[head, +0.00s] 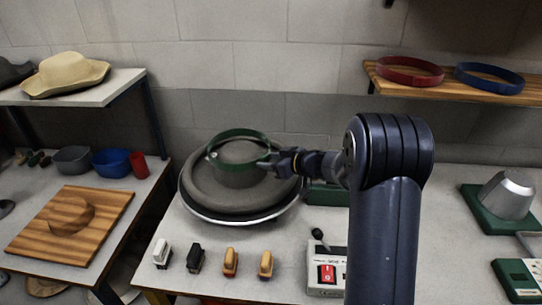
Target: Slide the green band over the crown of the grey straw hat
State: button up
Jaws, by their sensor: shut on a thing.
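The grey straw hat (206,190) rests brim-down on a round base with a pale rim (215,219) on the middle table. The green band (213,147) is a ring at the hat's crown (236,178), tilted a little. Its far side shows above the crown top, and the crown shows through the ring. My gripper (272,163) comes from the right and is shut on the band's right side. I cannot tell whether the band's near edge is around the crown or just above it.
Several small-handled tools (230,262) line the table front, beside a control box (328,274) with a red switch and lever. A red band (410,71) and a blue band (490,78) lie on the wooden shelf. A tan hat (65,74) is at upper left.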

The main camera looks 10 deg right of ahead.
jog(key=shift+f, duration=1.8)
notch_tip(320, 180, down, 3)
jog(key=b, duration=0.7)
jog(key=shift+f, duration=0.2)
jog(key=shift+f+b, duration=0.6)
jog(key=shift+b, duration=0.85)
jog(key=o, duration=1)
jog(key=b+v, duration=0.2)
jog(key=v, duration=0.9)
jog(key=shift+r+b, duration=0.1)
jog(key=shift+b, duration=0.3)
jog(key=shift+w, duration=0.1)
